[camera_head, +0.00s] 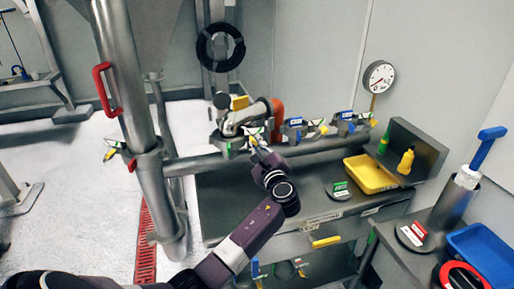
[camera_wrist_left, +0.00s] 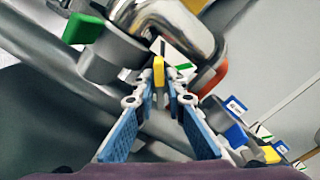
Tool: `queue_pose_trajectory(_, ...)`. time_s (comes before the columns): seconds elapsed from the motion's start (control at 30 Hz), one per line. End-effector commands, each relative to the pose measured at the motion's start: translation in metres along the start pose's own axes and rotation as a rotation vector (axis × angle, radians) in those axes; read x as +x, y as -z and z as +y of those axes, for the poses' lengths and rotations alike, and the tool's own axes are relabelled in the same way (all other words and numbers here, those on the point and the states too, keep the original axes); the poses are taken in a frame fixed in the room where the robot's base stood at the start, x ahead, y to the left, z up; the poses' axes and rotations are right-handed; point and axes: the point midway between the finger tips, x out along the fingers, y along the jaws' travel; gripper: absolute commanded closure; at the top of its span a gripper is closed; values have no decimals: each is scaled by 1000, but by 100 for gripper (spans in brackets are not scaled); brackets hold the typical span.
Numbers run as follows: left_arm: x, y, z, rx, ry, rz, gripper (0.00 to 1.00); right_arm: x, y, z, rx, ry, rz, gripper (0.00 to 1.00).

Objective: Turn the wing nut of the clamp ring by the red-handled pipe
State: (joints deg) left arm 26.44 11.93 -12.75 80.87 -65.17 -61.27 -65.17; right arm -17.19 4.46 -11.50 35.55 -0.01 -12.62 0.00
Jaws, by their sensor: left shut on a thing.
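My left gripper (camera_head: 259,150) reaches a grey clamp ring (camera_head: 229,147) beneath a shiny bent pipe (camera_head: 242,117) on the bench. In the left wrist view, its fingers (camera_wrist_left: 160,88) are shut on a small yellow wing nut (camera_wrist_left: 159,69). The clamp ring (camera_wrist_left: 113,52) is beside the fingertips and has a green tab (camera_wrist_left: 83,28). An orange-red part (camera_wrist_left: 214,80) shows right of the fingertips, and also in the head view (camera_head: 277,119). A tall steel pipe with a red handle (camera_head: 104,90) stands at the left. My right gripper is not in view.
More clamps with blue, green and yellow tabs (camera_head: 293,128) line the bench to the right. A yellow tray (camera_head: 371,187), a squeeze bottle (camera_head: 405,162) and a blue tray (camera_head: 482,262) are further right. A horizontal pipe (camera_head: 192,165) runs just left of the clamp.

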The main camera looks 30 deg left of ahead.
Motion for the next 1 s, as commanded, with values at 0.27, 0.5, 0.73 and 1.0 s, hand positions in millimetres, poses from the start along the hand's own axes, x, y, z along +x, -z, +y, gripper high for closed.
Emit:
queue_pose_trajectory(0.27, 0, 1, 0, -30, -1, 1, 100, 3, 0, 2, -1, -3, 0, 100)
queue_pose_trajectory(0.5, 0, 1, 0, -30, -1, 1, 100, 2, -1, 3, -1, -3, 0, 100)
queue_pose_trajectory(0.73, 0, 0, 0, -29, -1, 1, 76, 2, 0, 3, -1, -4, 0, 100)
queue_pose_trajectory(1.0, -2, 1, 0, -29, 0, 1, 76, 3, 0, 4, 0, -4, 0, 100)
